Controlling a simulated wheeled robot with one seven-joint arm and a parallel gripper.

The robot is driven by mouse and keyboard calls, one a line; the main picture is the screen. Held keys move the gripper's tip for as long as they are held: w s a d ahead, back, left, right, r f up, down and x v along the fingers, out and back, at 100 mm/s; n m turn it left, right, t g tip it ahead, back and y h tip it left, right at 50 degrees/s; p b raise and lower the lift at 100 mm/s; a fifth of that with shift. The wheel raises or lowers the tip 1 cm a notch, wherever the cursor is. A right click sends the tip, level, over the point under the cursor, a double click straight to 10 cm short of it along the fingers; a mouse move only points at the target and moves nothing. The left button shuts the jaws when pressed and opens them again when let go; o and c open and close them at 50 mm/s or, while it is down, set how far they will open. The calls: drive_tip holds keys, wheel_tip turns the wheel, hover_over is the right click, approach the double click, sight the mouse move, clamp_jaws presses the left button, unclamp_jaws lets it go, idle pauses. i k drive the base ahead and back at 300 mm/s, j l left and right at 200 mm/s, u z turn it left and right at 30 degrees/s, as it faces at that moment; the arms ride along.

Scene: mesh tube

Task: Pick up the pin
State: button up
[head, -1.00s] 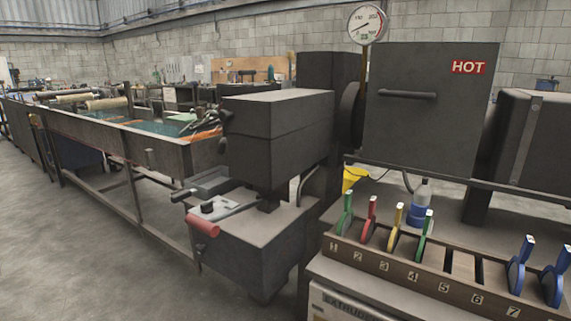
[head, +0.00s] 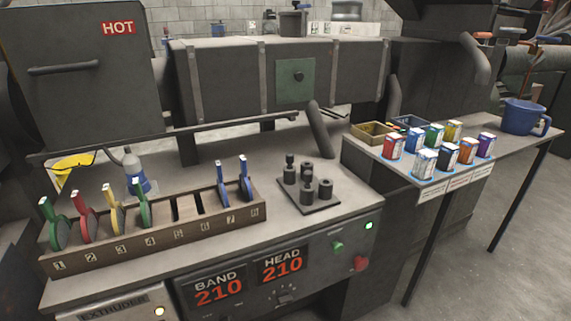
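A small dark plate (head: 315,209) lies on the bench top right of the numbered rack. Several dark metal pieces stand upright on it. One at the back left has a narrow knobbed top (head: 290,160). A shorter cylinder (head: 307,171) stands beside it. Another piece (head: 306,188) stands at the front, and a cylinder (head: 325,188) stands at the right. Which of these is the pin I cannot tell for sure. My gripper is not in view.
A wooden rack (head: 160,234) with numbered slots holds several coloured levers left of the plate. The HOT box (head: 80,90) and machine barrel stand behind. Right, a side table holds several cans (head: 447,161), small bins and a blue jug (head: 521,118). Bench space around the plate is clear.

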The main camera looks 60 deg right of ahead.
sight(289, 156)
drive_tip(key=i+j, duration=0.25)
drive_tip(key=j, duration=0.15)
drive_tip(key=i+j, duration=0.25)
drive_tip(key=j, duration=0.15)
drive_tip(key=i+j+z, duration=0.1)
drive_tip(key=i+j, duration=0.15)
drive_tip(key=j, duration=0.15)
drive_tip(key=i+j, duration=0.25)
drive_tip(key=j, duration=0.2)
drive_tip(key=i+j, duration=0.25)
drive_tip(key=j, duration=0.15)
drive_tip(key=z, duration=2)
drive_tip(key=i+j+z, duration=0.15)
drive_tip(key=k+j, duration=0.05)
drive_tip(key=j, duration=0.05)
